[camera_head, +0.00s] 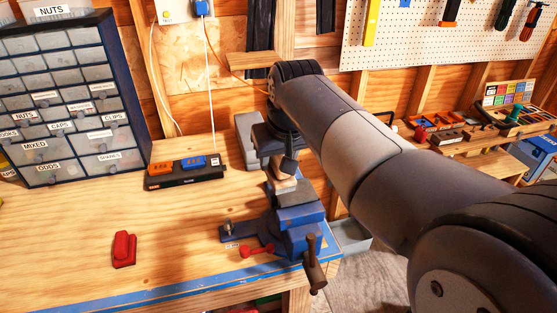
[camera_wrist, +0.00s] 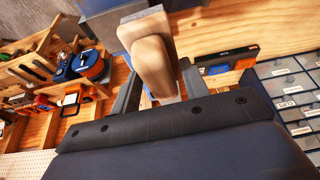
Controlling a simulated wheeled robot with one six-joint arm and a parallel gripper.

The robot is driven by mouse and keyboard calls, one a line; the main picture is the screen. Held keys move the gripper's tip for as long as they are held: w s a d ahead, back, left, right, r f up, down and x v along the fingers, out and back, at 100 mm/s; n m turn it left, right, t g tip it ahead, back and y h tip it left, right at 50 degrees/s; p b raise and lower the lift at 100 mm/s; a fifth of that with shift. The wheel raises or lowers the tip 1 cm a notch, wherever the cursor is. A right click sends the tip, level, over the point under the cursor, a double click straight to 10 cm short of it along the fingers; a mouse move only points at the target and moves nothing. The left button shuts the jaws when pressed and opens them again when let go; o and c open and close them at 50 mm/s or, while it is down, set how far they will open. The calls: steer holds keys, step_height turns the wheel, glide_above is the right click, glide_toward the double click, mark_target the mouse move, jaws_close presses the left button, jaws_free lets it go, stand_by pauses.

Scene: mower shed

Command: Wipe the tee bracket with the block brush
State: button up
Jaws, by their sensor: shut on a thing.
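My gripper (camera_head: 282,163) is shut on the block brush, a pale wooden block (camera_head: 287,185), and holds it just over the blue bench vise (camera_head: 295,228). In the wrist view the brush's wooden body (camera_wrist: 152,58) sits between my two dark fingers, with a light grey part at its far end. The brush is close above the vise jaws; I cannot tell whether it touches anything there. I cannot make out the tee bracket for certain; it may be hidden behind the brush and the vise.
A drawer cabinet (camera_head: 62,95) stands at the back left. A black tray with orange and blue items (camera_head: 186,172) and a red object (camera_head: 124,249) lie on the workbench (camera_head: 70,225). A grey box (camera_head: 247,140) is behind my gripper. The bench's left middle is clear.

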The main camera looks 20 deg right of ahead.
steer(key=shift+d+r+p, duration=0.1)
steer(key=shift+r+p, duration=1.25)
steer(key=shift+r, duration=0.5)
steer(key=shift+f, duration=0.1)
